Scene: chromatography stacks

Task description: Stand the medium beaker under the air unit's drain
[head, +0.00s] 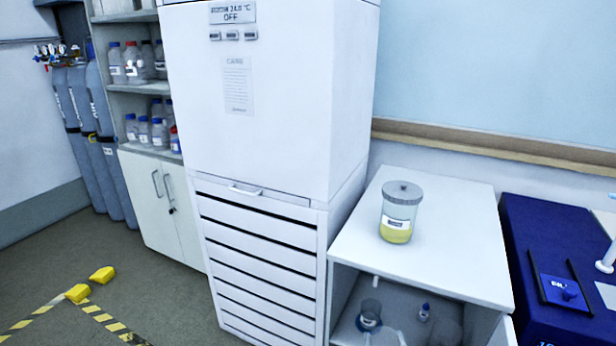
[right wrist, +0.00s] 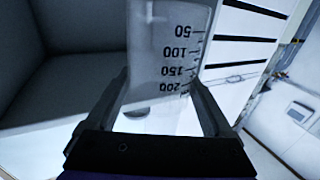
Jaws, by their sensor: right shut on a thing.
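In the right wrist view my right gripper (right wrist: 159,84) is shut on a clear, graduated beaker (right wrist: 165,38), its marks from 50 to 200 showing upside down. A finger lies on each side of the glass. In the head view a faint clear glass shape (head: 386,338) at the bottom edge may be this beaker, with a dark shape beside it that may be my gripper; both are cut off. The air unit (head: 262,110) is the tall white cabinet with an OFF display. I cannot clearly make out its drain. My left gripper is not in view.
A white bench (head: 455,245) carries a lidded jar (head: 398,212) of yellow liquid. A blue table (head: 530,235) stands at the right. Gas cylinders (head: 90,130) stand far left.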

